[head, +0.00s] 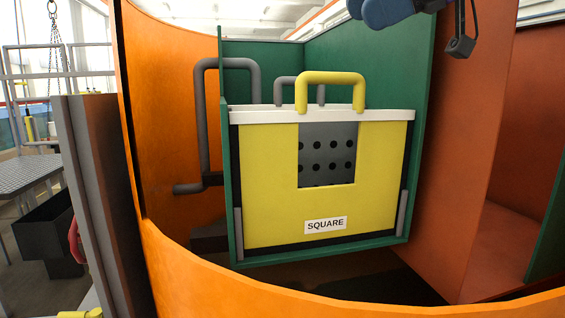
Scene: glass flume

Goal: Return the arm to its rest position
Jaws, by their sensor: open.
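Part of my arm (388,11) shows at the top right, with blue-grey and dark links cut off by the upper edge. A dark finger-like end of my gripper (461,46) hangs down there, open, with nothing held in it. The rest of the gripper is out of frame. It is above and to the right of a yellow panel (270,200) with a yellow top handle (331,78) and a label reading "SQUARE". No part of my arm touches the panel or its handle in this view.
The yellow panel sits upright in a green frame (419,150), with a perforated plate behind its square window. Grey bent pipes (203,120) stand behind. A curved orange wall (250,275) crosses the front. A grey upright edge (95,190) stands at left.

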